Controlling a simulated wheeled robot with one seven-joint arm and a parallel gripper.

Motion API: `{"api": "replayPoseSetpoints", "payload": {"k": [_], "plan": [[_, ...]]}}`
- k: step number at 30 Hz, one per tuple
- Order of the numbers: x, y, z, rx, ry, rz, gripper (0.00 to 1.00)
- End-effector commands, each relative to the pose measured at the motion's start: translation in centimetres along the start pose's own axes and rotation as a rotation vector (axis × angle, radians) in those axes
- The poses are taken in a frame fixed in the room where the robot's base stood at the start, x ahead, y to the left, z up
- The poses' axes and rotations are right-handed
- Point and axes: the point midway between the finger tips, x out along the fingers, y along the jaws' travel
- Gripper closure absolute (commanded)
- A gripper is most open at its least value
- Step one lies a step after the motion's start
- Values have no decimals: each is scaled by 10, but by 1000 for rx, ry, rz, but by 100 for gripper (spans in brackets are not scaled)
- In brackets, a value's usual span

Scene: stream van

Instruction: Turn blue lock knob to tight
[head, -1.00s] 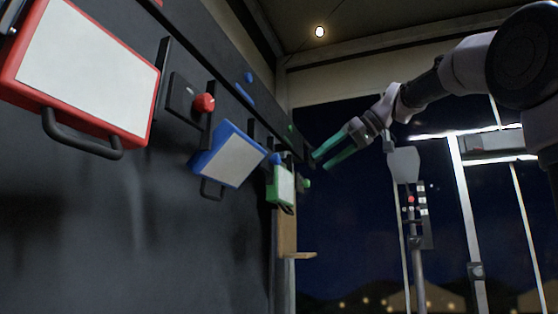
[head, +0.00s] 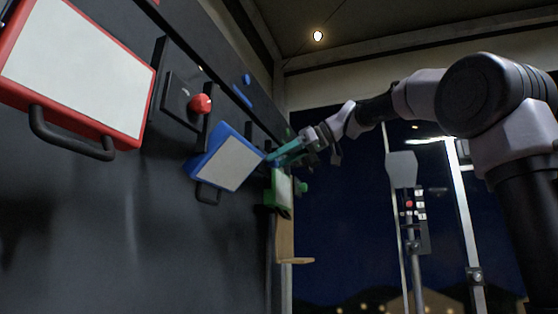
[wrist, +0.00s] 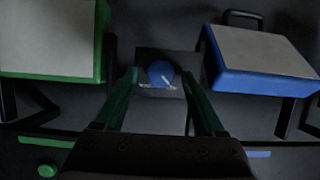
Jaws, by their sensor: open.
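The blue lock knob (wrist: 161,73) sits on a dark square plate in the wrist view, with a pale line across its lower part. My gripper (wrist: 160,80) is open, with one green finger on each side of the knob and space between. I cannot tell whether the fingertips are level with it in depth. In the head view my gripper (head: 277,154) is at the right corner of the blue case (head: 231,163), and its fingers hide the knob. The blue case hangs tilted on the wall; it also shows in the wrist view (wrist: 262,55).
A green case (head: 281,190) with a green knob (head: 302,188) is close below my gripper. A red case (head: 75,65) and red knob (head: 200,104) are further left. A dark rail (head: 215,60) runs along the wall. Open space lies right of the wall.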

Motion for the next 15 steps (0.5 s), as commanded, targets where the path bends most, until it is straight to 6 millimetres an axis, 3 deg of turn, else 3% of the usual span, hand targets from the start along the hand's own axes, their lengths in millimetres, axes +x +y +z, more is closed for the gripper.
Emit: {"api": "replayPoseSetpoints", "payload": {"k": [10, 11, 15], "plan": [[5, 0, 0, 0, 0, 0, 29], [5, 0, 0, 0, 0, 0, 36], [5, 0, 0, 0, 0, 1, 90]]}}
